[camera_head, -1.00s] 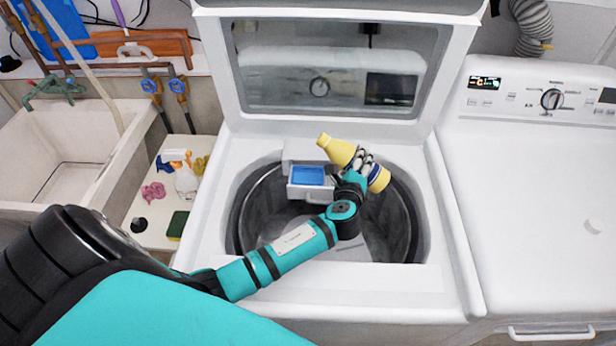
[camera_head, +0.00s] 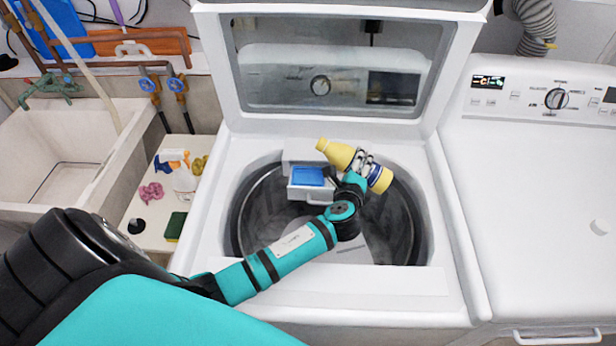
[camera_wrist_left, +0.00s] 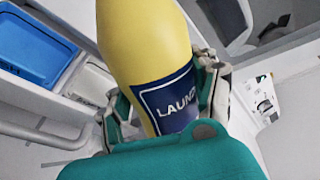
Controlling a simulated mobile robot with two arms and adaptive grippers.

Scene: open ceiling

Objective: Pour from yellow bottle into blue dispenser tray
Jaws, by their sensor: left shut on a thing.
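The yellow bottle (camera_head: 337,153) is held above the washer drum, tilted, with its cap end up and to the left. Its dark blue label shows in the left wrist view, where the bottle (camera_wrist_left: 146,45) fills the middle. My left gripper (camera_head: 366,165) is shut around the bottle's body; its fingers (camera_wrist_left: 165,100) sit on both sides of the label. The blue dispenser tray (camera_head: 307,176) sits in a pulled-out white drawer at the back of the drum opening, below and left of the bottle's cap. The tray (camera_wrist_left: 38,47) also shows at upper left in the left wrist view. My right gripper is not in view.
The open washer (camera_head: 205,250) has its glass lid (camera_head: 335,70) raised behind. A dryer (camera_head: 545,200) stands at the right. A side shelf (camera_head: 150,209) at the left holds a spray bottle (camera_head: 184,182) and sponge (camera_head: 175,226), beside a sink (camera_head: 60,150).

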